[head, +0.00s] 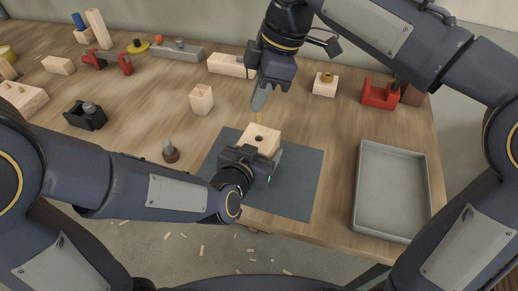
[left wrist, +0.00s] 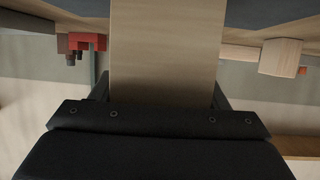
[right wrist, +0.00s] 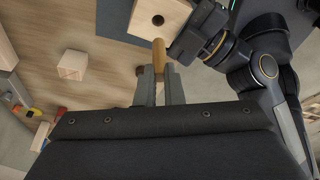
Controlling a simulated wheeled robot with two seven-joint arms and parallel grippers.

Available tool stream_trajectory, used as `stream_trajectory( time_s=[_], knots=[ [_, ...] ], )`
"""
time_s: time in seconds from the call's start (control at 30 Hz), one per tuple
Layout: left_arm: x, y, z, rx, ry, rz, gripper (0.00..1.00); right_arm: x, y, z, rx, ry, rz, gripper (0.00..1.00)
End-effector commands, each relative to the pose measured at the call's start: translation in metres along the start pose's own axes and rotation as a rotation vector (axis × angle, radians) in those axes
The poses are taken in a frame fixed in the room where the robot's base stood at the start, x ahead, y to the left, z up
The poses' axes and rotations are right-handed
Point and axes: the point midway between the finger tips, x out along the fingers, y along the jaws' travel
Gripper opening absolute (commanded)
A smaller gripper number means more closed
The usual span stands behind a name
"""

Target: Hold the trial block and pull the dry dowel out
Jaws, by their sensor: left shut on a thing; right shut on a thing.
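The trial block (head: 265,132) is pale wood with a dark round hole in its top, over the dark mat. My left gripper (head: 256,152) is shut on it; the block fills the middle of the left wrist view (left wrist: 165,50). My right gripper (head: 262,100) is above and behind the block, shut on the dry dowel (head: 258,117). In the right wrist view the tan dowel (right wrist: 159,55) is between the fingers, and the block's hole (right wrist: 158,20) shows open and empty. The dowel is clear of the hole. Its upper part is hidden by the fingers.
The dark mat (head: 300,185) lies under the block. A grey tray (head: 363,190) is at the right with an empty floor. A brown-based peg (head: 170,151), a small wood block (head: 201,99) and a block with a brass piece (head: 325,85) stand nearby. A red tool (head: 380,94) is at the back right.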

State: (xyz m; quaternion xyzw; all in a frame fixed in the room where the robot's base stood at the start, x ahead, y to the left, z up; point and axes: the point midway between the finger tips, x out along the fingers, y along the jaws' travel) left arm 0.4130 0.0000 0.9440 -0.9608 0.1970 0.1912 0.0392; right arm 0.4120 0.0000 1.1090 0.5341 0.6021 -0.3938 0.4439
Motion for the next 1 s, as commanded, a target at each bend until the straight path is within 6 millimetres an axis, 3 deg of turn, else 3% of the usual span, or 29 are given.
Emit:
stream_trajectory(
  time_s=[0.07, 0.1, 0.3, 0.73, 0.87, 1.0],
  knots=[
    [0.0, 0.0, 0.0, 0.0, 0.001, -0.001, 0.41, 0.0, 0.0, 0.0, 0.0, 0.0, 0.0, 0.0],
    [0.0, 0.0, 0.0, 0.0, 0.001, -0.001, 0.73, 0.0, 0.0, 0.0, 0.0, 0.0, 0.0, 0.0],
    [0.0, 0.0, 0.0, 0.0, 0.001, 0.0, 1.0, 0.0, 0.0, 0.0, 0.0, 0.0, 0.0, 0.0],
    [-0.003, 0.0, -0.001, 0.0, 0.001, 0.001, 1.0, 0.0, 0.0, 0.0, 0.0, 0.0, 0.0, 0.0],
    [-0.019, 0.001, -0.002, -0.002, 0.005, 0.003, 1.0, 0.0, 0.0, 0.0, 0.0, 0.0, 0.0, 0.0],
    [-0.048, 0.001, -0.003, -0.004, 0.008, 0.004, 1.0, 0.0, 0.0, 0.0, 0.0, 0.0, 0.0, 0.0]
  ],
)
